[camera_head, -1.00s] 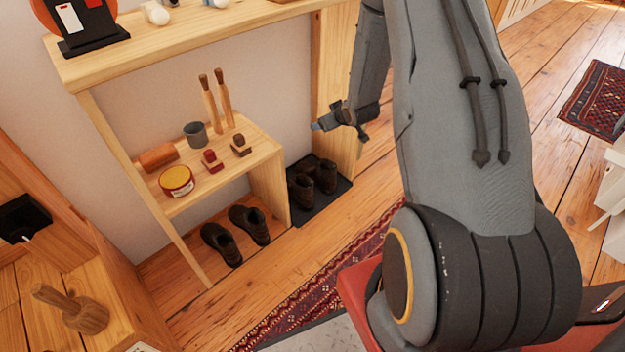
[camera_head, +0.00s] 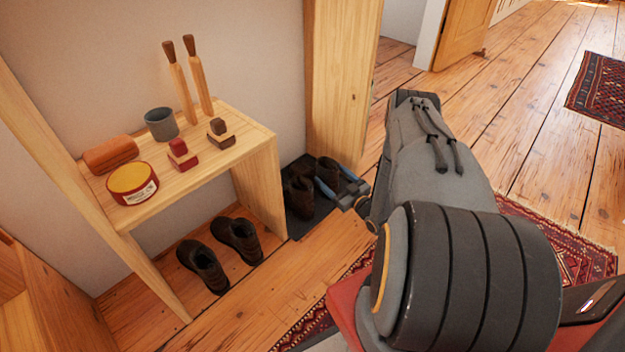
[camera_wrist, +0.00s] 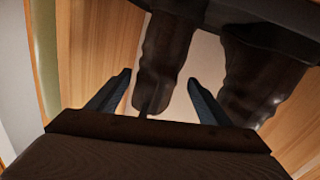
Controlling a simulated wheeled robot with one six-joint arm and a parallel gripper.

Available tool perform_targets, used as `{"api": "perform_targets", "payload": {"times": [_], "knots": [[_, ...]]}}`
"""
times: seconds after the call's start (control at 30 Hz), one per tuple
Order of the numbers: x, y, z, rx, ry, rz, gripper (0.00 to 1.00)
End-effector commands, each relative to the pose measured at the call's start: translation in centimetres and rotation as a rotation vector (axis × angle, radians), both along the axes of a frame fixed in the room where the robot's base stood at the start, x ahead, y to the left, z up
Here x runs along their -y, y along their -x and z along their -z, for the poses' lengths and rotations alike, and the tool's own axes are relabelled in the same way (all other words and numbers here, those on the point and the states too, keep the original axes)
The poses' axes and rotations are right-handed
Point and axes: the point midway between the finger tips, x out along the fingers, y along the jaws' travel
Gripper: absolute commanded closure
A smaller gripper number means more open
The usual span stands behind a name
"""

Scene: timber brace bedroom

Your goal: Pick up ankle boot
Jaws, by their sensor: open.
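Two dark brown ankle boots stand side by side on a black tray (camera_head: 303,226). The nearer boot (camera_head: 298,197) is on the left, and the other boot (camera_head: 328,171) is on the right. My gripper (camera_head: 337,181) is low at the right boot, with its blue fingers apart on either side of it. In the wrist view, one boot (camera_wrist: 165,60) shows between the open fingers of my gripper (camera_wrist: 159,100), and the second boot (camera_wrist: 262,75) is just outside the right finger. I cannot tell whether the fingers touch the boot.
A wooden bench (camera_head: 225,160) left of the tray holds brushes, a tin (camera_head: 133,185) and a grey cup (camera_head: 161,124). Another dark pair of shoes (camera_head: 236,240) stands beneath it. A timber post (camera_head: 340,80) rises behind the tray. Floor (camera_head: 325,252) in front is clear.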

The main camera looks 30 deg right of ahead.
Motion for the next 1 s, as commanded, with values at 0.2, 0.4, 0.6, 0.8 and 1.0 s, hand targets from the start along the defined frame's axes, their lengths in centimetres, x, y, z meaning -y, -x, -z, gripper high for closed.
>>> {"api": "perform_targets", "payload": {"times": [0.2, 0.4, 0.6, 0.8, 1.0], "knots": [[-0.4, -2.1, 0.1, 0.003, 0.001, -0.002, 0.28], [-0.5, -3.4, -0.2, 0.003, 0.001, -0.001, 0.28], [-0.8, -6.1, -0.6, 0.003, 0.002, -0.002, 0.28], [-1.0, -7.6, -0.7, 0.001, 0.000, 0.000, 0.28], [-1.0, -7.5, -0.8, 0.001, 0.000, 0.000, 0.34]]}}
